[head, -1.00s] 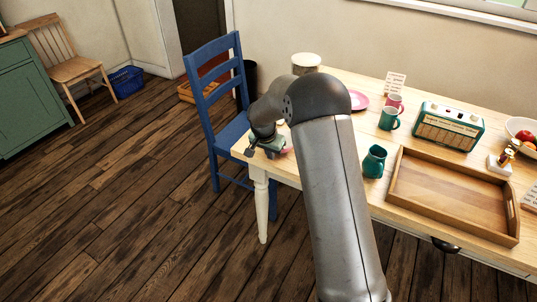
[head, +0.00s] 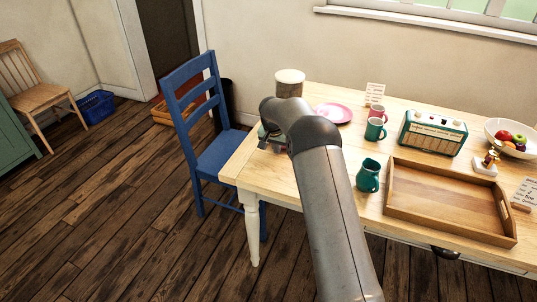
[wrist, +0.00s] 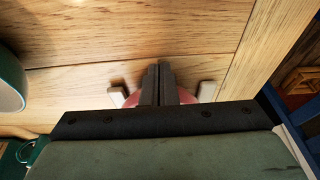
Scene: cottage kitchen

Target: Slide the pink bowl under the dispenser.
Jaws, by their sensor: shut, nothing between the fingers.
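My gripper (head: 271,141) is low over the left end of the wooden table (head: 245,170). In the wrist view its dark fingers (wrist: 158,72) are together with nothing between them. A pink, rounded thing, probably the pink bowl (wrist: 189,97), shows in part behind the fingers; most of it is hidden. In the head view my arm seems to hide it. Small pale pieces stick out on both sides of it.
A pink plate (head: 334,112), a pink mug (head: 376,112), green mugs (head: 375,130), a radio (head: 433,132) and a wooden tray (head: 450,205) are to the right. A blue chair (head: 215,155) stands at the table's left end. A teal rounded rim (wrist: 8,85) shows in the wrist view.

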